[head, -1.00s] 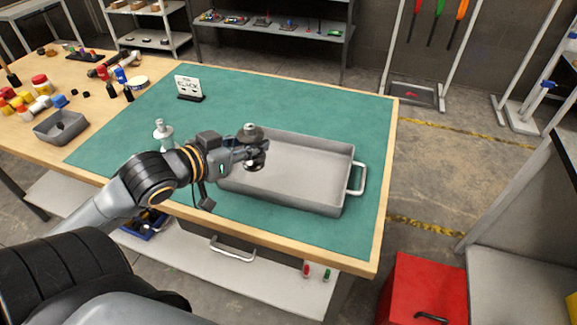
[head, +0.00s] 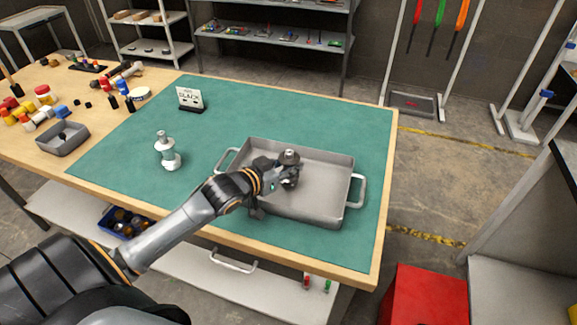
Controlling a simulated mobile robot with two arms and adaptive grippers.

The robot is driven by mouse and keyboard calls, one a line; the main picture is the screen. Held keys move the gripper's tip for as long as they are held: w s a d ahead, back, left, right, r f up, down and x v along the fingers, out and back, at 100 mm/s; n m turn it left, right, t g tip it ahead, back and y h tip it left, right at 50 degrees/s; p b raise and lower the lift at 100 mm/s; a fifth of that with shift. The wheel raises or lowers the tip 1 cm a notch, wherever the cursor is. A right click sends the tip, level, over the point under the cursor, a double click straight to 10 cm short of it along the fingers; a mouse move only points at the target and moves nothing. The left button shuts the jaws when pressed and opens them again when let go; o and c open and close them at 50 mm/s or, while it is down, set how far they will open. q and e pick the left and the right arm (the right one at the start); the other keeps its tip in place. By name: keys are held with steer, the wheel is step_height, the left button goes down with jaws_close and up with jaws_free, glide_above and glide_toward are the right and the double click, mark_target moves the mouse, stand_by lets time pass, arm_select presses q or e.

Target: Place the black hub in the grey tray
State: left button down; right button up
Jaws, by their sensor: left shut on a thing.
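My left gripper (head: 284,173) is shut on the dark hub (head: 290,156), which stands roughly upright between the fingers. The hub is over the inside of the grey tray (head: 325,180), left of its middle. I cannot tell whether its base touches the tray floor, as the fingers hide part of it. The tray lies on the green mat, with a handle at each end, and its visible floor is empty. My right gripper is not in view.
A small sign (head: 190,99) stands at the back. A small grey bin (head: 62,139) and several jars crowd the table's left end. The mat right of the tray is clear.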

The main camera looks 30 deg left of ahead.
arm_select(q)
steer(key=shift+f, duration=0.45)
steer(key=c, duration=1)
jaws_free()
steer(key=shift+f, duration=0.15)
steer(key=shift+c, duration=0.2)
steer(key=shift+r, duration=0.2)
steer(key=shift+s, duration=0.35)
steer(key=v, duration=1.1)
steer(key=shift+s, duration=0.2)
steer(key=shift+a, duration=0.1)
